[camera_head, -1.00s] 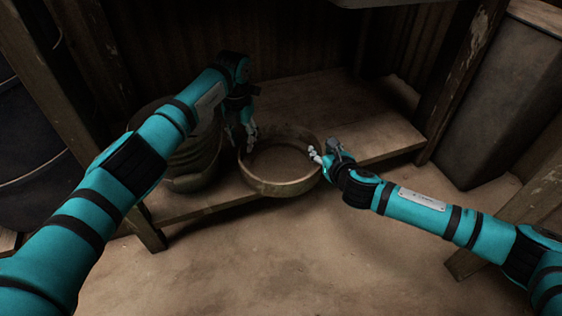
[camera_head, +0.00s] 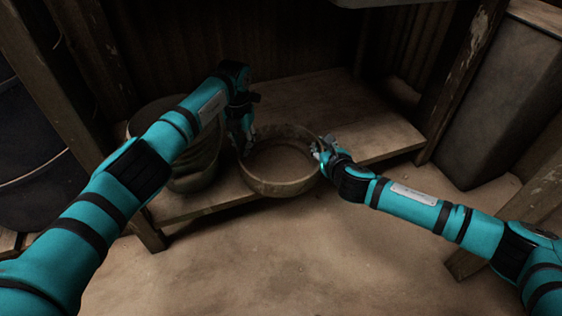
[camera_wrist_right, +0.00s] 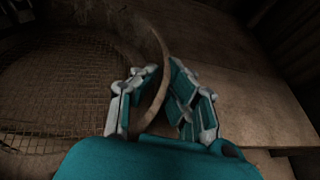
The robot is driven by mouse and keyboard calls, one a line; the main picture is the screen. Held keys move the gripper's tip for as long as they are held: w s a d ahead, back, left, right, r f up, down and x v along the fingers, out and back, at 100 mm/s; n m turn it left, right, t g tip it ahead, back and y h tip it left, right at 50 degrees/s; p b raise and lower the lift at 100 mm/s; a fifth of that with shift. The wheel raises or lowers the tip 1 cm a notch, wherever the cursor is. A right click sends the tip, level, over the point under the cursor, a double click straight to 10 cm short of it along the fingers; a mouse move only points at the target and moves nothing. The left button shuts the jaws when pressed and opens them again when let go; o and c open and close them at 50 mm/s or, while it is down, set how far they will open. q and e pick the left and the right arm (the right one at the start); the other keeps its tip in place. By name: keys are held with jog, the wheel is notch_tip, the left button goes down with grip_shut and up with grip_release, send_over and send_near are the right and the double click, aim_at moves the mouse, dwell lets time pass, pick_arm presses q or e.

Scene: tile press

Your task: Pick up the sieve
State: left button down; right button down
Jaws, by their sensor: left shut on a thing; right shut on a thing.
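The sieve (camera_head: 280,187) is a round, shallow, brownish hoop with a mesh bottom. It sits at the front edge of the low wooden shelf in the head view. Its mesh (camera_wrist_right: 60,90) and rim also show in the right wrist view. My left gripper (camera_head: 244,142) is shut on the sieve's left rim; its fingertips are dark and partly hidden by my wrist. My right gripper (camera_head: 319,152) is at the right rim. In the right wrist view its fingers (camera_wrist_right: 160,100) stand on both sides of the rim wall, shut on it.
A round bucket-like container (camera_head: 190,180) stands just left of the sieve, behind my left arm. The low shelf (camera_head: 340,110) is bare to the right. Wooden posts (camera_head: 465,75) flank it. A dark bin (camera_head: 500,100) stands at right. The floor in front is clear.

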pick_arm(q)
jog(key=shift+r, duration=0.2)
pick_arm(e)
jog(key=shift+r, duration=0.15)
